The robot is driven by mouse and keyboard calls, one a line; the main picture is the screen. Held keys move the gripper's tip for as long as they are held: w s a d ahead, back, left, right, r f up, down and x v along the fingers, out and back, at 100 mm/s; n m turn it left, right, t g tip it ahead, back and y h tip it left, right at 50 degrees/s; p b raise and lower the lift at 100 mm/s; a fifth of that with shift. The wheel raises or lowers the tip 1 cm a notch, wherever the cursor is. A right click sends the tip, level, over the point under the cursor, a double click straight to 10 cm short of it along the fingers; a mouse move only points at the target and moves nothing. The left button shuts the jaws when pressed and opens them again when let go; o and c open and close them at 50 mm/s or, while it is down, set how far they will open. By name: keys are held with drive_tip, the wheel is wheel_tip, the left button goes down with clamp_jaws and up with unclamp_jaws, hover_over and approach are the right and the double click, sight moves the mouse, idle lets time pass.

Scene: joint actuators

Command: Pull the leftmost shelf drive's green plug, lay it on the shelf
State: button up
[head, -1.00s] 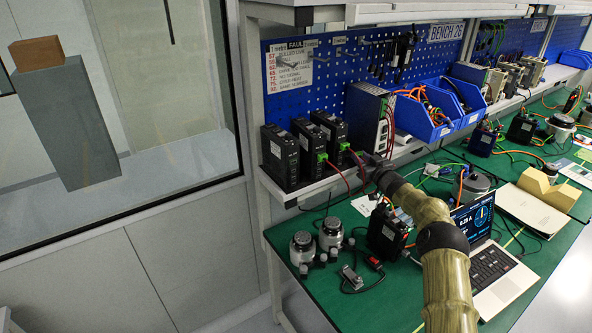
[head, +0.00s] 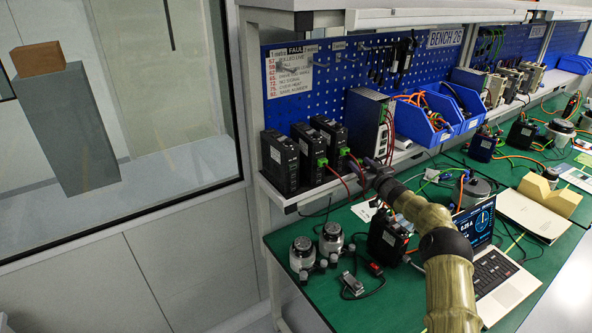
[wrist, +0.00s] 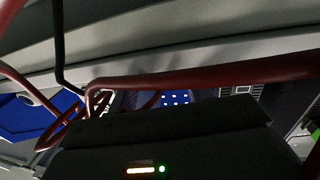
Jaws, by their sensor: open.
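Three black drives stand in a row on the shelf: the leftmost (head: 280,163), the middle one (head: 308,154) and the right one (head: 329,134). A green plug (head: 322,162) with red wire is on the middle drive's front, and another green plug (head: 344,151) is on the right drive. I see no green plug on the leftmost drive's front. My gripper (head: 368,164) is open at the shelf's front edge, right of the drives, beside red wires; its fingertips are small and dark there. In the wrist view, red cables (wrist: 200,80) cross close to the camera; no plug is clear.
A grey power unit (head: 368,120) with red wires stands right of the drives, close to my gripper. Blue bins (head: 420,122) of cables are farther right. Below, the green bench (head: 340,290) holds two round metal units, a black drive and a laptop (head: 492,265).

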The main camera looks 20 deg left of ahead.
drive_tip(key=b+v, duration=0.4)
drive_tip(key=v, duration=1.3)
drive_tip(key=shift+a, duration=0.1)
idle(0.5)
drive_tip(key=s+d+m+g+h, duration=0.2)
drive_tip(key=s+g+h, duration=0.1)
drive_tip(key=s, duration=1.1)
drive_tip(key=s+d+f+m+g+h+p, duration=0.1)
drive_tip(key=s+d+m+g+h, duration=0.1)
drive_tip(key=s, duration=1.1)
drive_tip(key=s+d+m+g+h+p, duration=0.1)
drive_tip(key=s+d+m+g+h, duration=0.2)
drive_tip(key=s, duration=1.1)
drive_tip(key=g+h, duration=0.3)
drive_tip(key=shift+s+f+m, duration=0.35)
drive_tip(key=shift+m, duration=0.05)
